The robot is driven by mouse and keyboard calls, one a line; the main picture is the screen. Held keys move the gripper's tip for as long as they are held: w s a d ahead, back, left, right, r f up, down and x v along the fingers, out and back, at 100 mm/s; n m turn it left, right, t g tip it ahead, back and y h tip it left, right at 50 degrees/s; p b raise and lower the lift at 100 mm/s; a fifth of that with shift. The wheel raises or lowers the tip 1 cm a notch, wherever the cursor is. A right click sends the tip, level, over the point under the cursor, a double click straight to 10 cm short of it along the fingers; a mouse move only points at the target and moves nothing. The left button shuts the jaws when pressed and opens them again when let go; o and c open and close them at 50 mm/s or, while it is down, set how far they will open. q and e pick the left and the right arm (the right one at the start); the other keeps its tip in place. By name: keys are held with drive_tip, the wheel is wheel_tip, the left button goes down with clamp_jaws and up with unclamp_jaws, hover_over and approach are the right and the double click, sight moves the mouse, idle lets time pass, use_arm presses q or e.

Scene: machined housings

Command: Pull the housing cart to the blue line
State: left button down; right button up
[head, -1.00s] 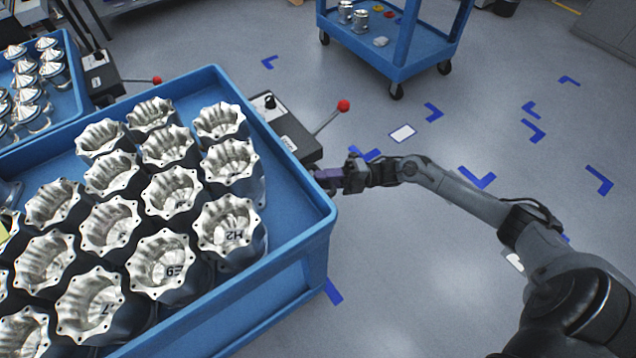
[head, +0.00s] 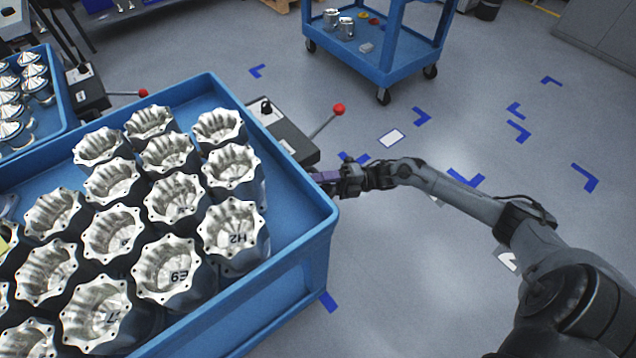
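The housing cart (head: 322,222) is a blue cart at the left. Its top tray carries several silver machined housings (head: 232,232) in rows, some marked with letters and digits. My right gripper (head: 328,178) is at the cart's right rim near its far right corner; its fingertips are small and partly hidden, so I cannot tell whether they close on the rim. Blue line marks (head: 467,178) lie as separate corner pieces on the grey floor. One blue mark (head: 327,301) lies beside the cart's lower right side. My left gripper is not in view.
A black control box with a red-knobbed lever (head: 338,109) stands behind the cart. A second blue cart (head: 400,75) with a few parts stands at the back. Another blue tray (head: 62,108) with silver parts is at far left. The floor at right is open around my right arm.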

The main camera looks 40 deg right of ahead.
drive_tip(key=v, duration=1)
drive_tip(key=shift+d, duration=0.1)
drive_tip(key=shift+s+d, duration=0.1)
